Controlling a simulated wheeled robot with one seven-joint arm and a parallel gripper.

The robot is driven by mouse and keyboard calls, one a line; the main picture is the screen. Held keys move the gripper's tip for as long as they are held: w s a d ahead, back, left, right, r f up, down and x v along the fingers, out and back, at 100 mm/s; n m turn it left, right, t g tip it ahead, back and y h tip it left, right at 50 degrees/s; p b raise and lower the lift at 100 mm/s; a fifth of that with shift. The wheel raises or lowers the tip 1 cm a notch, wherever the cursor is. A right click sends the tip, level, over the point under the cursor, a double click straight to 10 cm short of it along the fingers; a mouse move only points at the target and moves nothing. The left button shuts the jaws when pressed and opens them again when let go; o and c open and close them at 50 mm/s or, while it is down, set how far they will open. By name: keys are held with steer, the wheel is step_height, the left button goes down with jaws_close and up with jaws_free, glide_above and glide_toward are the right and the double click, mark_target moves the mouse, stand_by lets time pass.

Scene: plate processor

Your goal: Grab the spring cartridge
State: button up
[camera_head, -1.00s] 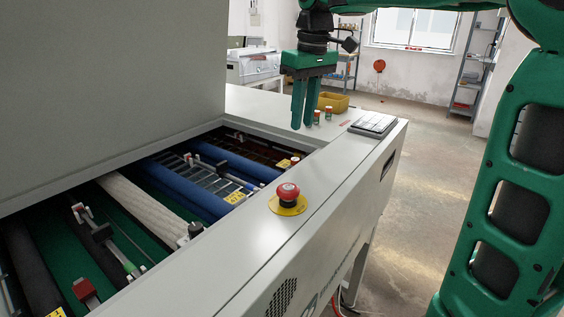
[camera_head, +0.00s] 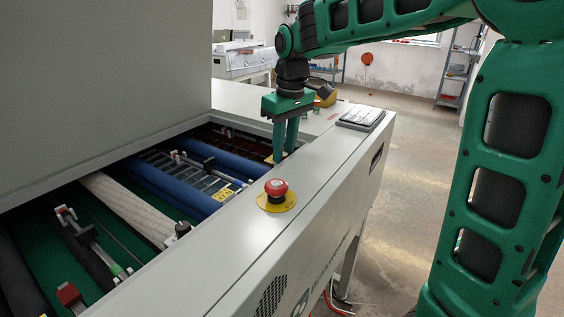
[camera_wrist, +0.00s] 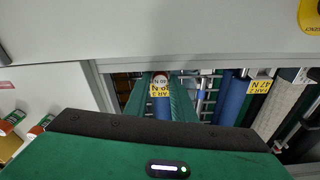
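My gripper (camera_head: 284,150) points straight down over the far end of the machine's open well, its fingers apart. Two small red-and-green capped cylinders, perhaps spare cartridges, stand on the machine top in the wrist view, one at the left (camera_wrist: 13,119) and one nearer the gripper (camera_wrist: 42,124).
A red emergency button (camera_head: 276,188) on a yellow disc stands on the machine's front ledge. A keypad (camera_head: 361,118) lies farther along. A yellow bin (camera_head: 322,92) stands behind my gripper. Blue rollers (camera_head: 178,188) and a pale roller (camera_head: 125,205) fill the well; a tall grey housing (camera_head: 95,75) borders it.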

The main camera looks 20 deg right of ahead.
jaws_close()
steer(key=shift+r, duration=0.1)
